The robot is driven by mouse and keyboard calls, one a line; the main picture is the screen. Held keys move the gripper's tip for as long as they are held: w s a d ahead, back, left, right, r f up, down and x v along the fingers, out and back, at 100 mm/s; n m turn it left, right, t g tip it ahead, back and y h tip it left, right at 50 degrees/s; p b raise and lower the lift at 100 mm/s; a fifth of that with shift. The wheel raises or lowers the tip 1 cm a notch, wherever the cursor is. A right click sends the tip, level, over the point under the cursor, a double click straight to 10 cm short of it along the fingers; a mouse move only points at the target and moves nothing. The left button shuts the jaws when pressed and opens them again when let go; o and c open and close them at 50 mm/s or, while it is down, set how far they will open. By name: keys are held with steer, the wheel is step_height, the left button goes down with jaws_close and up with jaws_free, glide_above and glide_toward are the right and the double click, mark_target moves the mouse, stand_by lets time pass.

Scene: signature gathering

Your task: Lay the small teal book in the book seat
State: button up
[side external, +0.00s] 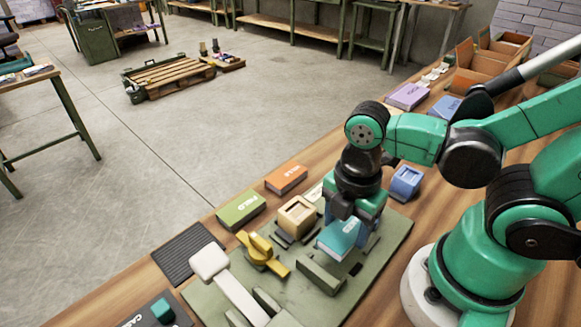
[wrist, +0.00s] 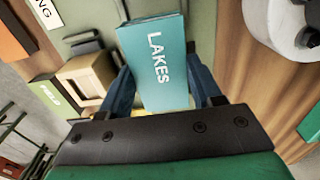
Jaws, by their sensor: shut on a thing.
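The small teal book (side external: 340,238), lettered LAKES, is between the blue fingers of my gripper (side external: 347,232), which is shut on it. In the wrist view the teal book (wrist: 158,65) fills the space between the fingers (wrist: 163,92), its lettered cover facing the camera. It is over the green board (side external: 375,262). Low green rails (side external: 322,273) stand on the board beside the book. I cannot tell which rails form the book seat, or whether the book touches the board, as the book and gripper hide what is beneath.
A tan square block with a recess (side external: 297,215), a yellow clamp-like piece (side external: 262,253) and a white-headed handle (side external: 210,263) are left of the book. Green (side external: 240,210) and orange (side external: 286,178) books lie behind. A blue block (side external: 405,181) is right of my gripper.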

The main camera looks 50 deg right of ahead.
mark_target(347, 228)
steer(key=shift+f, duration=1.85)
steer(key=o, duration=1.3)
steer(key=shift+c, duration=0.2)
steer(key=shift+r, duration=0.1)
steer(key=shift+r, duration=5.8)
steer(key=w+d+m+t, duration=0.4)
steer(key=w+m+t, duration=0.3)
steer(key=m, duration=1.1)
steer(key=shift+w+d+r, duration=0.15)
steer(key=shift+w, duration=0.9)
